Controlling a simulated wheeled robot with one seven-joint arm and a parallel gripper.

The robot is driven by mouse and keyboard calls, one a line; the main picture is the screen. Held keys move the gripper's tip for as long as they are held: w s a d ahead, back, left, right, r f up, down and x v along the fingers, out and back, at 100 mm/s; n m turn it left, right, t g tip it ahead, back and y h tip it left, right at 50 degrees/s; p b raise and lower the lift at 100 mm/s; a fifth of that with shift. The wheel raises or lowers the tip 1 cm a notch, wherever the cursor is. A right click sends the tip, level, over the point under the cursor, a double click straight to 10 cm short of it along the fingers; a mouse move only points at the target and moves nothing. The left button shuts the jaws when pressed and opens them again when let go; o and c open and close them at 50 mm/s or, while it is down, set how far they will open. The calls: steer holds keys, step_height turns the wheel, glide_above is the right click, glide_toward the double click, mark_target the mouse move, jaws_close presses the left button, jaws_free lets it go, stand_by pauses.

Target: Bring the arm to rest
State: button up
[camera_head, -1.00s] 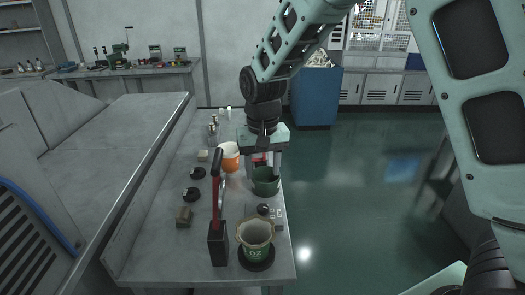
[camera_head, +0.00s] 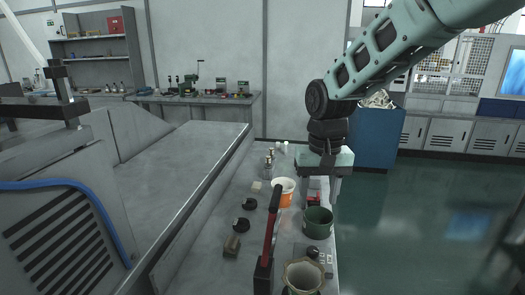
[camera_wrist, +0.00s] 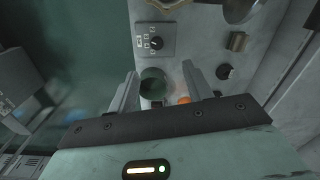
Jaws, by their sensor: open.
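My gripper (camera_head: 322,188) hangs pointing down over the right edge of the narrow bench (camera_head: 205,215). In the wrist view my gripper (camera_wrist: 158,78) shows two fingers spread apart with nothing held between them. A dark green cup (camera_head: 318,224) stands upright on the bench below the gripper, clear of the fingers. In the wrist view the green cup (camera_wrist: 153,86) lies in the gap between the fingers, farther down. An orange and white cup (camera_head: 285,196) stands just behind it to the left. My upper arm reaches in from the top right.
A control box with a knob (camera_head: 313,254) sits between the cups. A blue cabinet (camera_head: 375,138) stands behind. Floor to the right is free.

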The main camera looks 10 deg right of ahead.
steer(key=s+a+f+n, duration=0.1)
steer(key=s+n, duration=0.3)
steer(key=s, duration=0.9)
steer(key=s+a+n, duration=0.3)
steer(key=s+n, duration=0.1)
steer(key=s, duration=0.9)
steer(key=shift+s+a+f+n, duration=0.2)
steer(key=shift+f+n, duration=0.15)
steer(key=shift+n, duration=0.05)
